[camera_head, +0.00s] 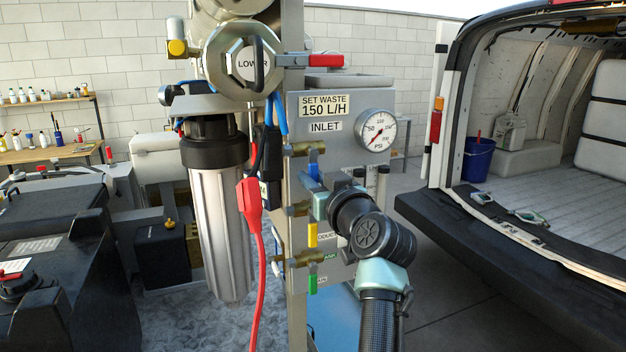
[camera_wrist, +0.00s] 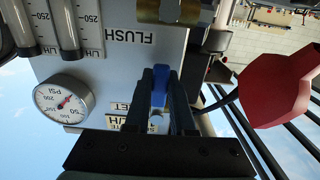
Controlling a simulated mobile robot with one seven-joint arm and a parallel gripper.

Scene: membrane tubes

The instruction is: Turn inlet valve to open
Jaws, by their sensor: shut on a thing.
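The inlet valve is a brass valve (camera_head: 303,148) below the INLET label (camera_head: 325,127) on the grey panel in the head view. Its blue handle (camera_wrist: 160,84) shows in the wrist view, between the two black fingers. My gripper (camera_wrist: 162,76) is shut on this blue handle. In the head view the handle and fingers are largely hidden beside my wrist. The wrist view is upside down, and the fingers cover part of the INLET label there.
A pressure gauge (camera_head: 376,130) sits right of the valve. A yellow handle (camera_head: 312,235) and a green handle (camera_head: 312,284) are below. A red connector (camera_head: 250,195) and filter housing (camera_head: 222,230) stand left. A van (camera_head: 520,150) is at right.

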